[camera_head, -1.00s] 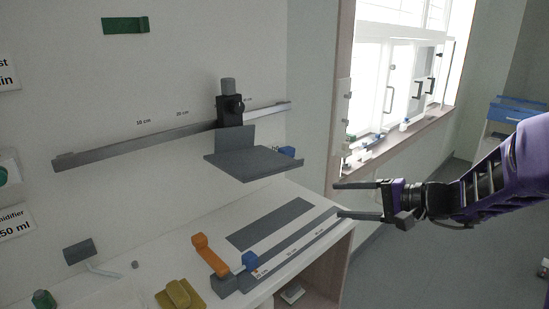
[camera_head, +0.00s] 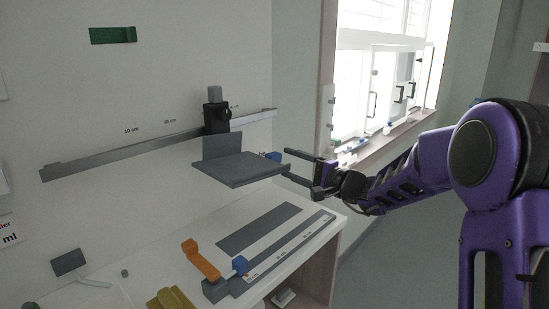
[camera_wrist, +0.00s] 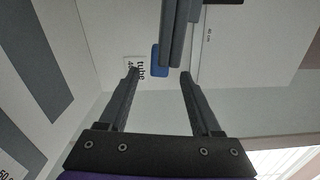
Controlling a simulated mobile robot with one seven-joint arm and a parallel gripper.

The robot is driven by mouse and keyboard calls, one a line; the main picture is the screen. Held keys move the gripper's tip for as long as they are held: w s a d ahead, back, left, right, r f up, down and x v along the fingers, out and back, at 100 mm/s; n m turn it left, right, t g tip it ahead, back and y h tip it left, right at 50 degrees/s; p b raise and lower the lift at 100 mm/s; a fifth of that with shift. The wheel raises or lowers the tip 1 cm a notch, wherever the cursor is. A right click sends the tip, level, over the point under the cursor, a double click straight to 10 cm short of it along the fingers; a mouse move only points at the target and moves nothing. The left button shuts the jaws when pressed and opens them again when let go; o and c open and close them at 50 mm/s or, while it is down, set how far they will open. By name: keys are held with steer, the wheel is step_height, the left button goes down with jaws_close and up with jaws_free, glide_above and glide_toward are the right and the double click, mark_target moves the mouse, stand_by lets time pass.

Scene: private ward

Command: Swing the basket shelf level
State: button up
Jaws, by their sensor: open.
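The grey shelf plate (camera_head: 232,170) juts out from the wall below a black clamp (camera_head: 217,118) on a slanting metal rail (camera_head: 130,148). It looks close to flat; I cannot tell its exact tilt. A small blue piece (camera_head: 274,156) shows at its right edge. My gripper (camera_head: 287,163) is open and empty, its fingers pointing left at the shelf's right edge. In the wrist view the grey shelf, seen edge-on (camera_wrist: 171,40), and the blue piece (camera_wrist: 159,60) lie ahead between the open fingers (camera_wrist: 159,74). I cannot tell whether the fingertips touch anything.
Below is a white bench (camera_head: 165,262) with grey strips, an orange lever (camera_head: 200,259), a blue knob (camera_head: 240,265) and a yellow block (camera_head: 170,298). A green block (camera_head: 113,35) is on the wall above. A window ledge (camera_head: 385,141) lies behind my arm. Air in front of the shelf is clear.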

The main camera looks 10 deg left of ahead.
mark_target(279, 159)
steer(key=x, duration=0.6)
steer(key=shift+a, duration=0.1)
steer(key=shift+c, duration=0.3)
jaws_close()
stand_by(1.0)
